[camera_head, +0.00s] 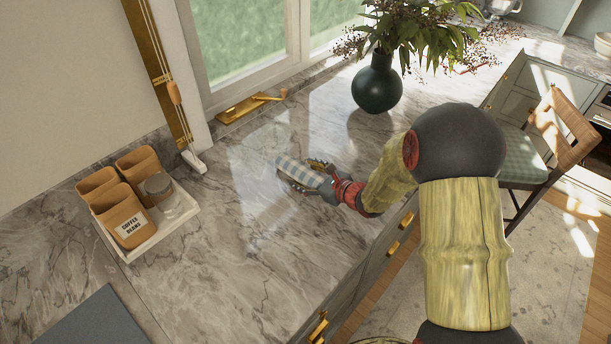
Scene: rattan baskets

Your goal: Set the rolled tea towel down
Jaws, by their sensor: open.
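The rolled tea towel (292,169), blue-grey and white checked, lies at the marble counter (226,255), near its middle. My gripper (303,174) is at the towel, with its dark fingers along both sides of the roll. The jaws are open around it. Part of the towel is hidden by the fingers. From this one view I cannot tell for certain whether the towel's underside fully touches the counter.
A white tray (150,244) with several brown canisters and a glass jar (172,196) stands at the left. A dark vase (377,86) with leafy branches stands behind. A grey board (95,322) lies front left. The counter between tray and towel is clear.

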